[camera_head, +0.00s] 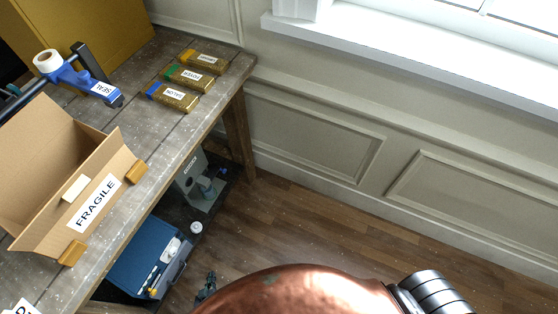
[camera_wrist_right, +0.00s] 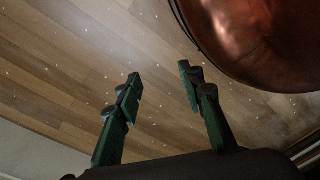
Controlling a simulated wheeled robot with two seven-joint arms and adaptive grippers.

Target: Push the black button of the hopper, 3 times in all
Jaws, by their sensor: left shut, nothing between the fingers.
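I cannot make out the hopper or its black button for certain in either view. A grey machine (camera_head: 198,186) with a rounded part stands low beneath the worktable, and no black button is clear on it. My left gripper (camera_head: 207,284) shows small and dark at the bottom of the head view, shut and empty, over the floor to the right of the blue bin. My right gripper (camera_wrist_right: 160,82) is seen in the right wrist view, its two green and black fingers wide apart with only wooden floor behind.
The wooden table (camera_head: 150,130) holds an open carton (camera_head: 50,160) marked FRAGILE, a blue tape dispenser (camera_head: 75,78) and three labelled blocks (camera_head: 190,76). A blue bin (camera_head: 145,255) and a small white roll (camera_head: 196,227) are low down. Floor (camera_head: 290,235) towards the panelled wall is clear.

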